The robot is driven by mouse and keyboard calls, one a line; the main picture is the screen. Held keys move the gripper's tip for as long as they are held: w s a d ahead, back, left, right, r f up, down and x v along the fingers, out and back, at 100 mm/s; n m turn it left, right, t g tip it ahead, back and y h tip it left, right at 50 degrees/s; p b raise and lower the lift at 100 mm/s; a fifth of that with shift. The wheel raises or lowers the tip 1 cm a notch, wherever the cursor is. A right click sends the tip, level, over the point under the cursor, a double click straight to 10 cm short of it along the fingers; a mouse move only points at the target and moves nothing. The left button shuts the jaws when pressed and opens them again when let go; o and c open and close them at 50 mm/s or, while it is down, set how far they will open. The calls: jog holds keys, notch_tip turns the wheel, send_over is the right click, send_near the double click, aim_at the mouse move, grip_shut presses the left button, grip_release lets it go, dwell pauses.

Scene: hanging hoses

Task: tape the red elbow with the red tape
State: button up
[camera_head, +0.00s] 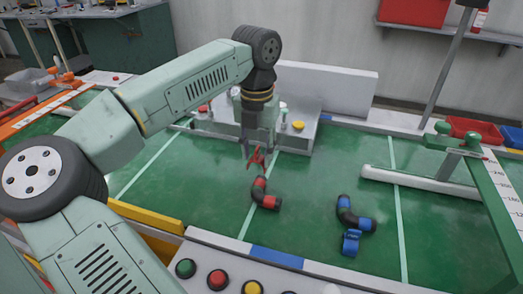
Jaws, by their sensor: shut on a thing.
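The red elbow (264,197) is a dark bent pipe piece with red bands, lying on the green work surface (315,225) near its middle. My gripper (257,150) points down just behind and above the elbow. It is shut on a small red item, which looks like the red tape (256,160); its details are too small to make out. The red tape appears close above the upper end of the elbow. I cannot tell whether the two touch.
A dark elbow with blue bands (354,214) and blue tape (351,242) lie to the right. A pale fixture (299,140) stands behind my gripper. Coloured buttons (217,280) line the front panel. A green clamp on a pale rail (425,185) is at right. Green surface between the elbows is clear.

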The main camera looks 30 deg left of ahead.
aim_at(258, 183)
jog(key=shift+f+b, duration=1.6)
jog(key=shift+f, duration=0.35)
jog(key=shift+f+b, duration=0.35)
jog(key=shift+f+b, duration=0.6)
jog(key=shift+f, duration=0.25)
jog(key=shift+f+b, duration=0.6)
jog(key=shift+f, duration=0.2)
dwell(0.8)
jog(key=o, duration=1.2)
jog(key=shift+o, duration=0.2)
